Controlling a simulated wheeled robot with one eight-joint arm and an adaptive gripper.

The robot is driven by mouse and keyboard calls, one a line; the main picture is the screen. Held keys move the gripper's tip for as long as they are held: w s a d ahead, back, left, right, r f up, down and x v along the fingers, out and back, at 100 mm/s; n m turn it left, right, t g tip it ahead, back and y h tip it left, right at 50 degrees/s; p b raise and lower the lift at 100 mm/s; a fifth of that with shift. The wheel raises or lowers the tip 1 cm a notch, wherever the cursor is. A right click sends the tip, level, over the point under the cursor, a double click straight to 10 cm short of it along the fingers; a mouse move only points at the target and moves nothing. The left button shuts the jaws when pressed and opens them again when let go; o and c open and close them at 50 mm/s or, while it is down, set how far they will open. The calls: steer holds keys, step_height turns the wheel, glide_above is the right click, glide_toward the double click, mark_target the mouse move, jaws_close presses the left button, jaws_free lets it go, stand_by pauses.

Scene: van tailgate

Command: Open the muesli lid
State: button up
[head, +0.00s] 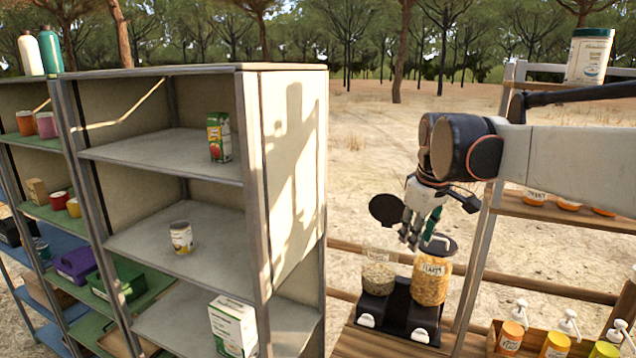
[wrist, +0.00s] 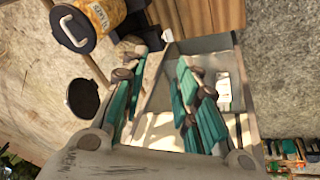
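Two clear jars stand side by side in a black holder (head: 385,312). The left jar (head: 378,277) holds pale grains; its label is too small to read, so I cannot confirm it is the muesli. A round black lid (head: 386,210) stands raised above it, and its mouth looks uncovered. This lid also shows in the wrist view (wrist: 83,98). The right jar (head: 430,283) holds orange flakes, its label seems to read "FLAKES", and its handled lid (head: 438,244) is on. My gripper (head: 413,240) is above the jars, right of the raised lid. In the wrist view its fingers (wrist: 165,65) are apart and empty.
A tall shelf unit (head: 285,190) stands left, with a can (head: 181,237) and cartons. Pump bottles (head: 511,330) stand in a tray at lower right. A white tub (head: 590,55) sits on the rack at upper right. Open air lies between shelf and jars.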

steer(key=s+a+f+m+t+b, duration=0.1)
steer(key=s+f+m+t+b, duration=0.2)
steer(key=s+f+b, duration=1.6)
steer(key=s+f+m, duration=0.3)
steer(key=s+f, duration=0.5)
steer(key=f, duration=0.4)
steer(key=shift+a+m, duration=0.2)
steer(key=shift+m, duration=0.2)
steer(key=shift+s, duration=0.1)
